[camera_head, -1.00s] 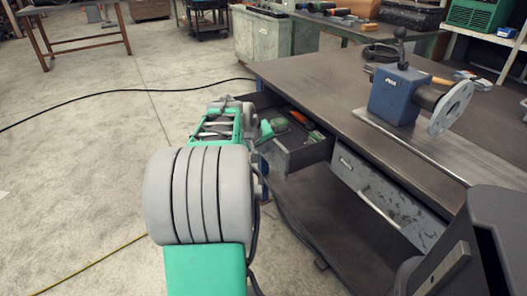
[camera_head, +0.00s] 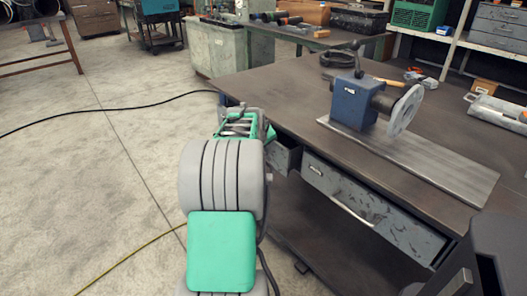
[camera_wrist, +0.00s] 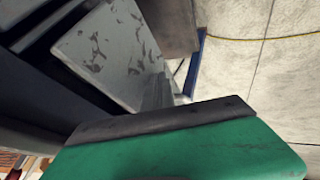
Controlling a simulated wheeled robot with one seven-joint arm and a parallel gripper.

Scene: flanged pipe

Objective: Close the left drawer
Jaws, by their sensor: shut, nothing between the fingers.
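The left drawer (camera_head: 287,158) is the grey drawer under the far left part of the workbench top. It still stands out a little, and my arm hides much of its front in the head view. In the wrist view, a grey panel with chipped paint (camera_wrist: 108,50), apparently the drawer front, lies just beyond my gripper (camera_wrist: 160,121). My gripper shows there as a green body with a dark edge. It is shut and empty, close to the panel; whether it touches is unclear.
A blue machine with a round flange (camera_head: 358,100) stands on the workbench top (camera_head: 285,95). Open concrete floor (camera_head: 100,180) lies to the left, crossed by cables.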

